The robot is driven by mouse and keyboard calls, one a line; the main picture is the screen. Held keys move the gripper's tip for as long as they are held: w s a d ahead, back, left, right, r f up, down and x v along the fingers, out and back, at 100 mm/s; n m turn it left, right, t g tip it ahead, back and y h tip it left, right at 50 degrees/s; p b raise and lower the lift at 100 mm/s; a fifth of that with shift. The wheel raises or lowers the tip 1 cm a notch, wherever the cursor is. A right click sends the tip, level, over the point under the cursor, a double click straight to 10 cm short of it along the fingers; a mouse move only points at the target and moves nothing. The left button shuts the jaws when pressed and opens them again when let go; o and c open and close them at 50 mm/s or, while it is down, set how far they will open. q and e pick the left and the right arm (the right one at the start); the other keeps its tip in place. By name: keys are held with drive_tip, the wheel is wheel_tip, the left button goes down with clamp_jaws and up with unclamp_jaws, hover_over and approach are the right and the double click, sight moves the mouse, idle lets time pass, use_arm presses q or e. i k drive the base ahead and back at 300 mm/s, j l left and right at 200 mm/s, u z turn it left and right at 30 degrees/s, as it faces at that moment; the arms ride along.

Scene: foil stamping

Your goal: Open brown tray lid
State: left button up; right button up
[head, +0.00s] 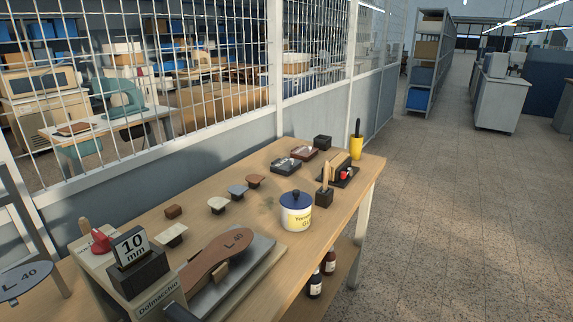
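A small brown tray (304,153) sits towards the back of the wooden workbench, near the wire partition. It is small in the view, and I cannot tell clearly whether its lid is shut. A similar dark tray (286,166) with a pale marking on top lies just in front of it, to the left. Neither of my grippers is visible in the head view.
A stamping machine (150,275) fills the front left. Open floor lies right.

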sight(303, 152)
drive_tip(key=i+l+z, duration=0.1)
drive_tip(key=i+l, duration=0.55)
drive_tip(key=l, duration=0.25)
drive_tip(key=i+l+z, duration=0.1)
drive_tip(key=i+l, duration=0.6)
drive_tip(key=l, duration=0.1)
